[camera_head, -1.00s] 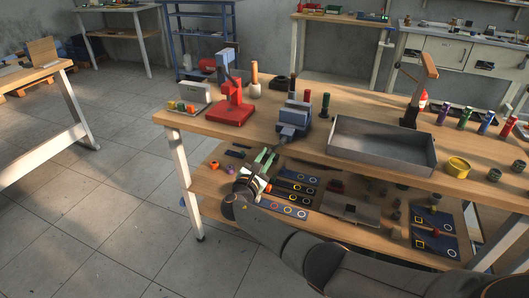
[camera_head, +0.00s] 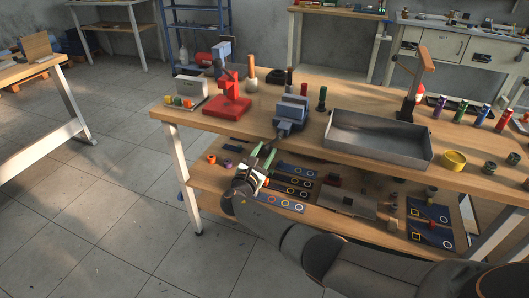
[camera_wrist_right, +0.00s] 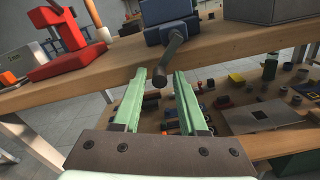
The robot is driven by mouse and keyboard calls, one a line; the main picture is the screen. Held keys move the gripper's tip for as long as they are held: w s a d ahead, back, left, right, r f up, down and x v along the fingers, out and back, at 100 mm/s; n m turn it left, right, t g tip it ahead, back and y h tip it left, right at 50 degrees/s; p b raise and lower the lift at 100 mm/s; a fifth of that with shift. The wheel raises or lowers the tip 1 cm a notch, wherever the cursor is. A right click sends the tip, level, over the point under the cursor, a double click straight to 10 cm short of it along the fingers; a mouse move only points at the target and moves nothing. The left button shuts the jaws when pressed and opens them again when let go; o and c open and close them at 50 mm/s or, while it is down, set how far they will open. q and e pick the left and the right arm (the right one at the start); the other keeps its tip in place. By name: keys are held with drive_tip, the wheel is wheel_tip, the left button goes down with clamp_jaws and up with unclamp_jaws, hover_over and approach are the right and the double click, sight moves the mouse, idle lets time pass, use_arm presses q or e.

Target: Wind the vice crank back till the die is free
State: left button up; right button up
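The blue vice (camera_head: 291,112) stands at the front edge of the wooden bench, and it also shows in the right wrist view (camera_wrist_right: 171,28). Its dark crank (camera_wrist_right: 171,58) hangs down at the front and ends in a round knob (camera_wrist_right: 158,77). My right gripper (camera_head: 265,156) is below the bench edge in front of the vice. In the wrist view its pale green fingers (camera_wrist_right: 168,84) are apart, with the crank's knob seen between their tips. I cannot tell whether either finger touches it. The die cannot be made out in the vice. My left gripper is not in view.
A red press (camera_head: 228,96) stands left of the vice, and a grey metal tray (camera_head: 380,153) stands to its right. A lower shelf (camera_head: 210,192) under the bench holds blue boards and several small parts, close beneath my right gripper. Open floor lies at the left.

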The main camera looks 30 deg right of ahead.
drive_tip(key=shift+o, duration=0.5)
drive_tip(key=shift+a, duration=0.1)
drive_tip(key=shift+s+a, duration=0.25)
drive_tip(key=p+v, duration=0.2)
drive_tip(key=v, duration=0.2)
drive_tip(key=shift+s+a+r, duration=0.1)
drive_tip(key=shift+s+a, duration=0.1)
drive_tip(key=shift+s, duration=0.05)
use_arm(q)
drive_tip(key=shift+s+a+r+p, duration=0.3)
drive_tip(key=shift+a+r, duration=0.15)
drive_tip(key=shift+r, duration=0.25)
use_arm(e)
drive_tip(key=v, duration=0.7)
